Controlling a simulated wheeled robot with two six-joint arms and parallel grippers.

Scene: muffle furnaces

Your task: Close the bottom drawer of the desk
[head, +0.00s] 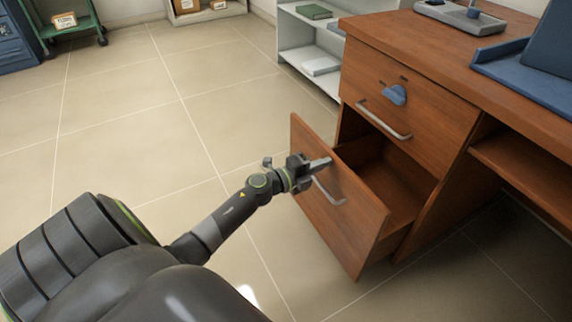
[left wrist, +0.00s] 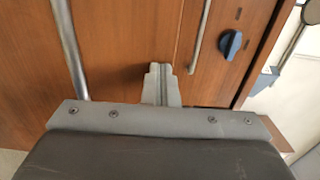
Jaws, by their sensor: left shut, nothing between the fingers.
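The wooden desk (head: 420,90) stands at the right in the head view. Its bottom drawer (head: 335,215) is pulled out, and its empty-looking inside shows. The drawer has a grey bar handle (head: 328,191) on its front. My left gripper (head: 322,163) is shut and empty, at the upper part of the drawer front, above the handle. In the left wrist view the shut fingers (left wrist: 161,84) point at the wooden front; I cannot tell whether they touch it. A handle bar (left wrist: 70,50) is left of them there. My right gripper is not in view.
The top drawer (head: 410,112) is shut, with a handle and a blue knob (head: 394,95). A white shelf (head: 300,47) stands behind the desk. A green cart (head: 70,27) is at the far left. The tiled floor (head: 130,120) left of the drawer is clear.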

